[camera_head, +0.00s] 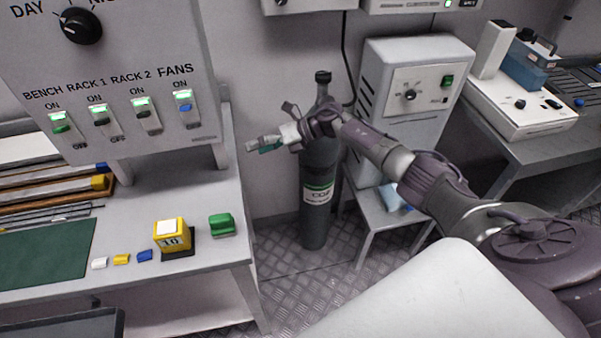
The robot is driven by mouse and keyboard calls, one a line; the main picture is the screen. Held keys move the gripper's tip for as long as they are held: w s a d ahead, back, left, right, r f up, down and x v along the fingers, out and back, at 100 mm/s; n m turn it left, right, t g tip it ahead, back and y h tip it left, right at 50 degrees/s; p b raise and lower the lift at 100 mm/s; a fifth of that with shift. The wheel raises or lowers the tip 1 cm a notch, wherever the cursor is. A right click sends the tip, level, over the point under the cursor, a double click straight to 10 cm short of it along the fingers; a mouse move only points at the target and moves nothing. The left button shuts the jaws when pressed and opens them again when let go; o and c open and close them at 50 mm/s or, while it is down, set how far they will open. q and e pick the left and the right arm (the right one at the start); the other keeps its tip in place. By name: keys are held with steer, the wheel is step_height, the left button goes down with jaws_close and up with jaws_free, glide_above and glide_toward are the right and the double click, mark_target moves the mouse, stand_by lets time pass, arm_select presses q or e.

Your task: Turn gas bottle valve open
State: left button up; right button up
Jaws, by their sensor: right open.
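The gas bottle (316,212) is a dark grey upright cylinder with a white and green label. It stands on the floor between the bench and a small white table. Its dark valve knob (323,77) shows at the top, above my right gripper. My right gripper (258,146) is open and empty. It is in front of the bottle's upper part, with its fingers pointing left, past the bottle and below the knob. The gripper and wrist hide the bottle's shoulder. I cannot tell whether they touch it. My left gripper is not in view.
A switch panel (130,70) stands over the left bench (190,272). A yellow block (171,234) and a green block (222,224) lie near the bench edge. A white cabinet (412,62) sits on the small table (374,215) right of the bottle. Patterned floor (290,290) is clear in front.

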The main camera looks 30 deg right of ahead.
steer(key=s+d+f+m+t+h, duration=0.3)
steer(key=d+f+m+t+h, duration=0.1)
steer(key=d+f+m, duration=0.6)
step_height(320, 180, down, 3)
steer(key=shift+s+d+f+m+t, duration=0.2)
steer(key=shift+s+d+m+t, duration=0.15)
steer(key=shift+m+t, duration=0.65)
steer(key=s+a+f+m+g+h, duration=0.3)
steer(key=s+f+m+h, duration=0.4)
steer(key=s+f+m, duration=1.25)
steer(key=s+a+f+m+g, duration=0.1)
steer(key=s+f, duration=0.4)
steer(key=s, duration=0.6)
steer(key=s+a+f+m+g, duration=0.2)
steer(key=s+a+f+g, duration=0.2)
steer(key=s, duration=0.7)
steer(key=s+a+f+m+g+h, duration=0.1)
steer(key=s+f, duration=0.5)
steer(key=s, duration=0.6)
steer(key=shift+a+f+g, duration=0.2)
steer(key=shift+a+g, duration=0.7)
steer(key=shift+a, duration=0.05)
